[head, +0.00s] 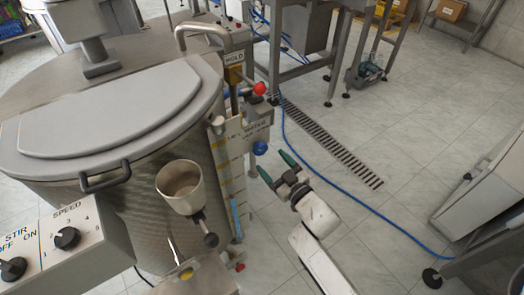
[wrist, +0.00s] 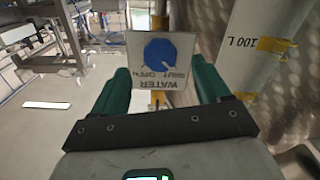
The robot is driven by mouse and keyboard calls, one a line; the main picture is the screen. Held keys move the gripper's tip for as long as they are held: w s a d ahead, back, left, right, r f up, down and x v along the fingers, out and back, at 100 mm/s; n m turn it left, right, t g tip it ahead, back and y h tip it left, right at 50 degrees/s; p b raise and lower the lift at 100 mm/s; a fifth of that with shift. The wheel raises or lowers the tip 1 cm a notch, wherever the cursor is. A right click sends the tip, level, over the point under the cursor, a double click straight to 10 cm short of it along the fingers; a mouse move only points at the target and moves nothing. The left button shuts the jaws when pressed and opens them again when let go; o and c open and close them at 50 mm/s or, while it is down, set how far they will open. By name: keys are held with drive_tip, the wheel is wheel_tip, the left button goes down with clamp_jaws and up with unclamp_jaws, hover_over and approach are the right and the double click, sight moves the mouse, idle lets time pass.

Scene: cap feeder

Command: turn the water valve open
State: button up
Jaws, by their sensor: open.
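The water valve is a round blue knob (wrist: 160,52) on a white plate marked WATER, SHUT and OPEN, upside down in the wrist view. A thin pale mark on the knob appears to point towards the SHUT side. In the head view the blue knob (head: 260,148) sticks out from the right side of the large steel kettle (head: 110,130). My gripper (head: 276,165) is open, its green fingers just below and right of the knob. In the wrist view my gripper (wrist: 163,76) has one finger on each side of the plate, with the knob beyond them, apparently untouched.
A red ball-ended lever (head: 260,89) sits above the knob. A metal cup (head: 180,185) is mounted on the kettle's front. A blue hose (head: 345,200) crosses the tiled floor.

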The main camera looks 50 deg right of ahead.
sight(262, 151)
drive_tip(key=x, duration=0.6)
drive_tip(key=shift+w, duration=0.1)
drive_tip(key=c, duration=1)
drive_tip(key=shift+o, duration=0.2)
